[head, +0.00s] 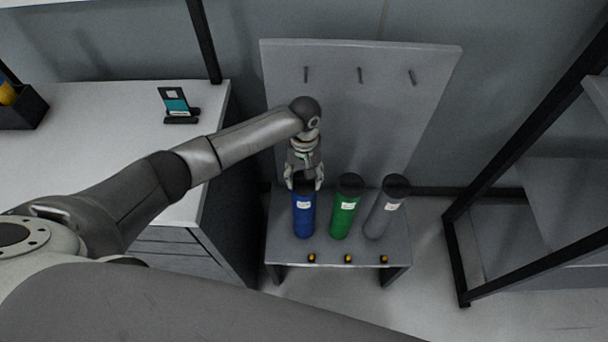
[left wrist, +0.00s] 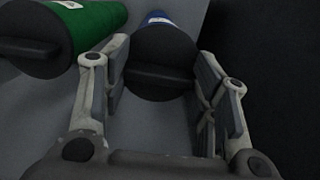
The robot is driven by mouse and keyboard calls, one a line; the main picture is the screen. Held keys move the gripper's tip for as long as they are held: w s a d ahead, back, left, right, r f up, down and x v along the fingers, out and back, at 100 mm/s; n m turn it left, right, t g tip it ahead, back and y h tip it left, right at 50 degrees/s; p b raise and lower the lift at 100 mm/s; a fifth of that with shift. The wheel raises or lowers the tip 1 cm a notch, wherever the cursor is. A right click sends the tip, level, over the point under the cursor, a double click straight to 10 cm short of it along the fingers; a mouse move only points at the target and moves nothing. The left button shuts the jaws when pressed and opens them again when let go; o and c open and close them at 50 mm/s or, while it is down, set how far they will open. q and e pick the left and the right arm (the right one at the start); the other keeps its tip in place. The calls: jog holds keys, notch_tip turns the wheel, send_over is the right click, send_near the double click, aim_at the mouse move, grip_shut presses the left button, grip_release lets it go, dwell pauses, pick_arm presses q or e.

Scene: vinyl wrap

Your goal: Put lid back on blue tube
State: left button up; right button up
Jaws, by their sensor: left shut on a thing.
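The blue tube (head: 304,218) stands upright at the left of a row on a small grey stand. My left gripper (head: 305,185) comes down from above at its top, one finger on each side. In the left wrist view, a round black lid (left wrist: 160,52) with a raised bar lies between the fingers, and my left gripper (left wrist: 160,88) is shut on it. A little of the blue tube (left wrist: 157,16) shows past the lid. The lid is at the tube's mouth; I cannot tell whether it is fully seated. My right gripper is not in view.
A green tube (head: 345,212) and a grey tube (head: 382,215), both with black lids, stand close by on the right. Behind them is a grey back panel (head: 350,130) with pegs. A white-topped cabinet (head: 90,135) is left, a black-framed rack (head: 455,240) right.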

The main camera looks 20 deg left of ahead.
pick_arm(q)
jog(key=shift+p, duration=0.45)
dwell(0.6)
jog(key=o, duration=0.9)
jog(key=o, duration=0.5)
jog(key=shift+r, duration=0.1)
jog(key=shift+r+p, duration=3.45)
jog(key=shift+p, duration=0.75)
